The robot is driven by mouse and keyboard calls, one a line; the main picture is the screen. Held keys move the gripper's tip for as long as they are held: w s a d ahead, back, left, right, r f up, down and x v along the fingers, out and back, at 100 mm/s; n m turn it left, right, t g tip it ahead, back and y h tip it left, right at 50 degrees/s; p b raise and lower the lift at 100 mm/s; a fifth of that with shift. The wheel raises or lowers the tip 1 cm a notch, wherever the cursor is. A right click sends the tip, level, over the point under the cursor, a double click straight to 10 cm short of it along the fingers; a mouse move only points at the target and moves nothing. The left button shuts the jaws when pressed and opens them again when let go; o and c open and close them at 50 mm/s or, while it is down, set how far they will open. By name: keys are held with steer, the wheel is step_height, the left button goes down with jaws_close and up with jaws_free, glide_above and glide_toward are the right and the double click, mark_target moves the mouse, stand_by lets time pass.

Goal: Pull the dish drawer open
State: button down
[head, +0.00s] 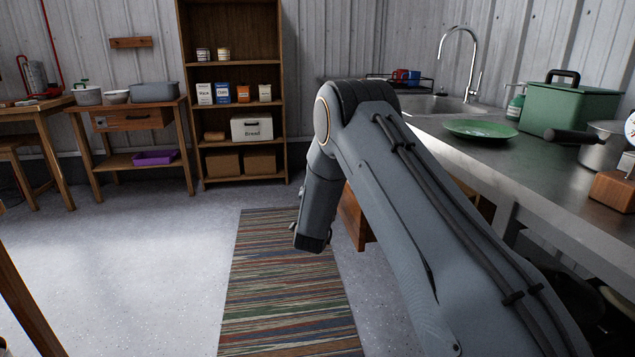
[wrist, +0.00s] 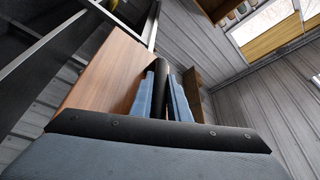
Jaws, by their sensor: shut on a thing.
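The dish drawer, with a brown wooden front, is under the metal counter; part of it shows in the head view (head: 355,218) beside my arm, and my arm covers much of it. In the wrist view its wooden panel (wrist: 105,75) fills the left of the picture. A dark bar handle (wrist: 153,35) runs along beside the panel. My gripper (wrist: 165,88) is shut on this handle, with one blue finger on each side of it. In the head view the fingertips are hidden behind my wrist. How far the drawer stands out is hard to tell.
The metal counter (head: 550,172) bears a green plate (head: 480,129), a green box (head: 568,108) and a pot (head: 603,145). A striped rug (head: 285,290) lies below my wrist. The floor (head: 130,250) to the left is clear. A wooden shelf (head: 233,70) stands at the back.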

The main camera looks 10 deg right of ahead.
steer(key=shift+f, duration=0.1)
steer(key=c, duration=2)
jaws_free()
steer(key=shift+a, duration=0.1)
steer(key=shift+p+v, duration=0.3)
steer(key=shift+v, duration=3.65)
